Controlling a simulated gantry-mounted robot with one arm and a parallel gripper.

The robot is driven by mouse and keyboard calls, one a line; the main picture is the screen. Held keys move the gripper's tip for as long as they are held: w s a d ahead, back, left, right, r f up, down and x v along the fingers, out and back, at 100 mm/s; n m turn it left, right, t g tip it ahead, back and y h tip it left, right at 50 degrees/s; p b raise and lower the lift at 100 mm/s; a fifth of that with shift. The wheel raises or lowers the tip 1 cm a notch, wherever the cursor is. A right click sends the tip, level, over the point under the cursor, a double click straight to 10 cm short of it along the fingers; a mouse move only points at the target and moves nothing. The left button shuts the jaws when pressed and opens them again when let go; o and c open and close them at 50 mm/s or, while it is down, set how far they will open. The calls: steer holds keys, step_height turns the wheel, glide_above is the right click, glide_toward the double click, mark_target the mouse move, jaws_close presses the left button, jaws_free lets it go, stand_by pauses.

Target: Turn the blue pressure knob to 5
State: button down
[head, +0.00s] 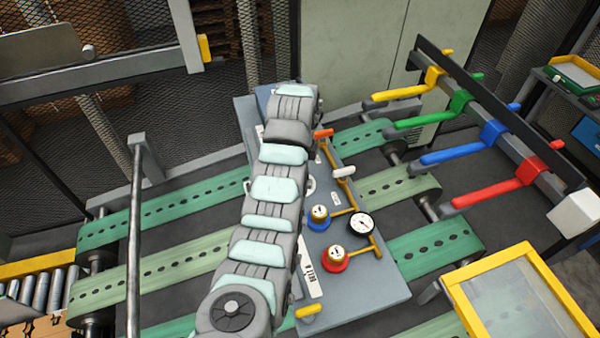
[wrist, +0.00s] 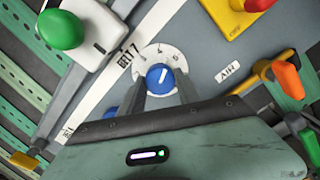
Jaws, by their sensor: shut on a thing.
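The blue pressure knob (wrist: 158,77) sits in the middle of a round white dial (wrist: 160,58) in the wrist view. Its white pointer line points up and slightly right. The dial carries small black marks around its edge, too small to read surely. My gripper (wrist: 164,84) is shut on the knob, with one grey finger on each side. The lower part of the dial is hidden by the fingers and palm. In the head view my arm covers the knob.
The grey panel (head: 370,295) also bears a blue-based regulator (head: 318,222), a red-based regulator (head: 335,262) and a round gauge (head: 361,223). A green button (wrist: 62,29) and an orange handle (wrist: 288,80) flank the dial. Green perforated belts (head: 165,215) run underneath.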

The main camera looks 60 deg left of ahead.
steer(key=shift+m, duration=2.2)
steer(key=c, duration=0.9)
jaws_free()
steer(key=shift+o, duration=0.2)
steer(key=shift+r, duration=0.1)
step_height(320, 180, up, 9)
steer(key=p, duration=0.8)
steer(key=shift+r, duration=0.8)
